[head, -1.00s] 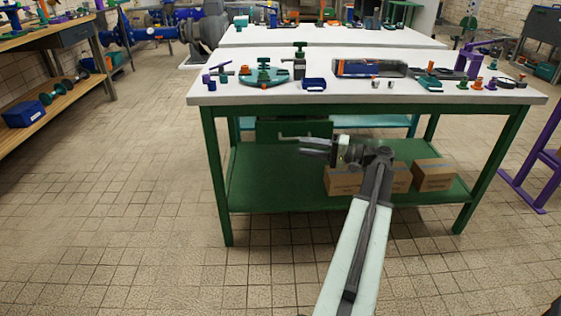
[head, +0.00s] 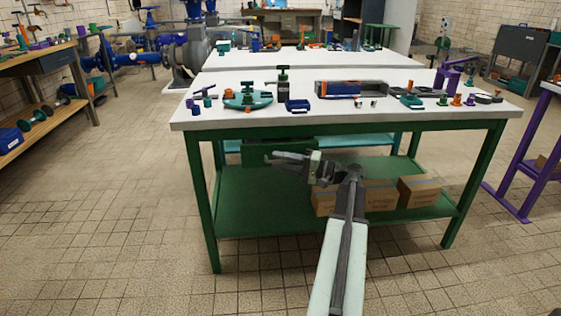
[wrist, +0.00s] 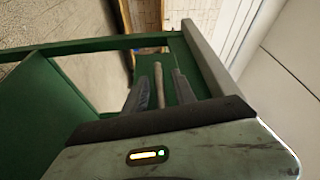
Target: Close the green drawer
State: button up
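The green drawer (head: 262,155) hangs under the near white-topped table in the head view, left of its middle. I cannot tell how far it stands out. My gripper (head: 268,158) is in front of the drawer front and hides part of it. In the wrist view, the two dark fingers of my gripper (wrist: 160,92) are spread apart. A thin greyish-brown bar (wrist: 158,92), seemingly the drawer's handle, shows between them, with gaps on both sides. Green surface (wrist: 175,62) lies beyond the fingertips.
The white tabletop (head: 240,118) above carries pipe parts and tools. Cardboard boxes (head: 381,195) stand on the green lower shelf (head: 260,212). A green table leg (head: 203,205) is left of my gripper. Tiled floor at the left is clear. A purple frame (head: 512,202) stands right.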

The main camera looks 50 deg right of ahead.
jog(key=shift+c, duration=0.2)
grip_shut()
dwell(1.1)
